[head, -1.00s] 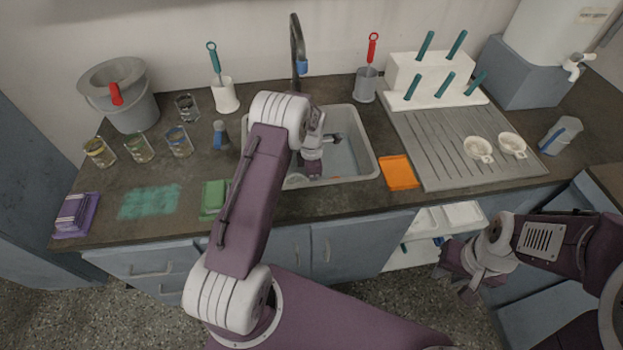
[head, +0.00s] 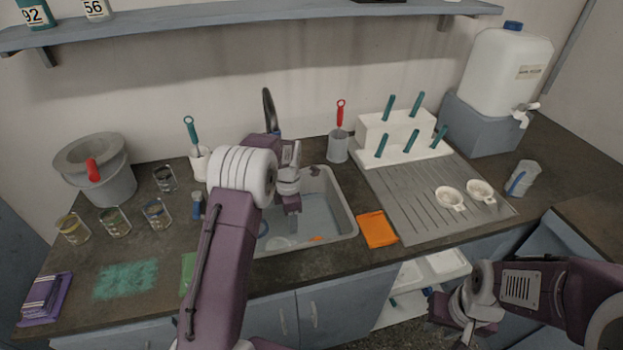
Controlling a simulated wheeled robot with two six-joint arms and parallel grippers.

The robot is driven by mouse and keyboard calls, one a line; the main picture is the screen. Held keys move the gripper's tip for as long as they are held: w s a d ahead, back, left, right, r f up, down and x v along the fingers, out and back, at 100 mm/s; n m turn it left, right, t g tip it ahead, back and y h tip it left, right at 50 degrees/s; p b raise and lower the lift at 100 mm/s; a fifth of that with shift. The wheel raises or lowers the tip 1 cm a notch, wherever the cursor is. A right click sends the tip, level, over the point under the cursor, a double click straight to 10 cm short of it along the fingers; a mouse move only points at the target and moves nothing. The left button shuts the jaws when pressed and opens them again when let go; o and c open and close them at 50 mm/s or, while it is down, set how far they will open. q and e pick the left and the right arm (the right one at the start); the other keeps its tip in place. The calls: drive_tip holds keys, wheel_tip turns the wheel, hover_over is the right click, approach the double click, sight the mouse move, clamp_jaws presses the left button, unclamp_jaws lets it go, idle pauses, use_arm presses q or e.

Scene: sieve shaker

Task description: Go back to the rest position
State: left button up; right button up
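My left arm comes up through the middle of the head view, and its gripper (head: 292,206) points down over the grey sink (head: 347,220). Its fingers are small and partly hidden, so I cannot tell whether they are open or shut. I see nothing clearly held in it. My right gripper (head: 452,323) is at the lower right, in front of the counter and below its top. Its fingers are apart and I see nothing between them.
Behind the sink stand a black faucet (head: 268,105) and a red-handled brush in a holder (head: 338,146). Right are an orange cloth (head: 377,230), a drainboard (head: 410,205) and two white cups. Left are several glass beakers (head: 115,222) and a grey bucket (head: 112,185). A shelf (head: 230,18) hangs above.

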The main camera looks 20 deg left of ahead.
use_arm(q)
drive_tip(key=s+d+r+m+t+p, duration=0.1)
drive_tip(key=s+d+r+m+p, duration=0.15)
drive_tip(key=r, duration=0.55)
drive_tip(key=s+d+r+m+p, duration=0.1)
drive_tip(key=s+d+r+p, duration=0.1)
drive_tip(key=s+r+p, duration=0.35)
drive_tip(key=s+d+f+m, duration=0.1)
drive_tip(key=s+m, duration=1.3)
drive_tip(key=m, duration=0.6)
drive_tip(key=shift+d+m+p, duration=0.25)
drive_tip(key=shift+m+p, duration=0.05)
drive_tip(key=shift+m, duration=0.05)
